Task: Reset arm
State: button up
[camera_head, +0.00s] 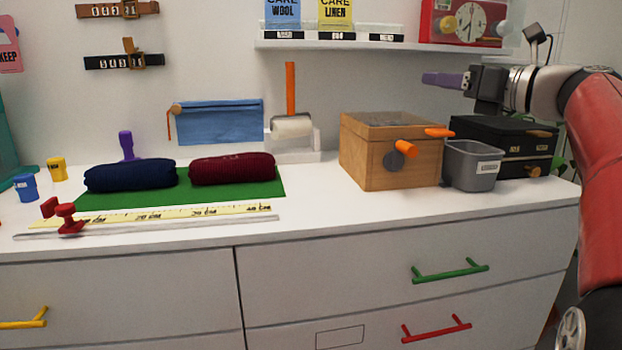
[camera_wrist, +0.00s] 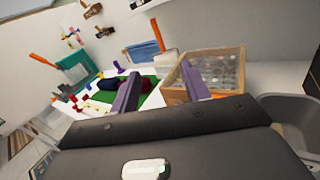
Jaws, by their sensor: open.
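My gripper (camera_head: 443,80) is at the upper right in the head view, with its purple fingers pointing left. It is raised above the dresser top, over the wooden box and the black box, and touches nothing that I can see. In the wrist view my gripper (camera_wrist: 160,92) shows its two purple fingers spread apart, with nothing between them. My red and white arm comes in from the right edge of the head view.
A wooden box (camera_head: 366,165), a black box (camera_head: 480,136) and a grey bin (camera_head: 470,170) stand below my gripper. A shelf (camera_head: 350,44) is above left. Dark blue (camera_head: 130,176) and dark red (camera_head: 232,168) rolls lie on a green mat (camera_head: 185,198). The front right dresser top is clear.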

jog(key=s+d+f+m+t+h, duration=0.1)
jog(key=s+f+m+h, duration=0.55)
jog(key=m, duration=1.05)
jog(key=s+d+f+m+t+h, duration=0.1)
jog(key=s+f+m+h, duration=0.2)
jog(key=f+m+h, duration=1)
jog(key=s+a+f+m+g+y, duration=0.4)
jog(key=s+a+f+m+g, duration=0.1)
jog(key=s+f, duration=0.4)
jog(key=s+a+f+m+g+y, duration=0.4)
jog(key=s+f+m, duration=0.3)
jog(key=s+f, duration=0.2)
notch_tip(320, 180, down, 2)
jog(key=shift+s+a+f+m+g, duration=0.15)
jog(key=shift+s+a+m+g, duration=0.2)
jog(key=shift+g, duration=0.35)
jog(key=shift+o, duration=0.2)
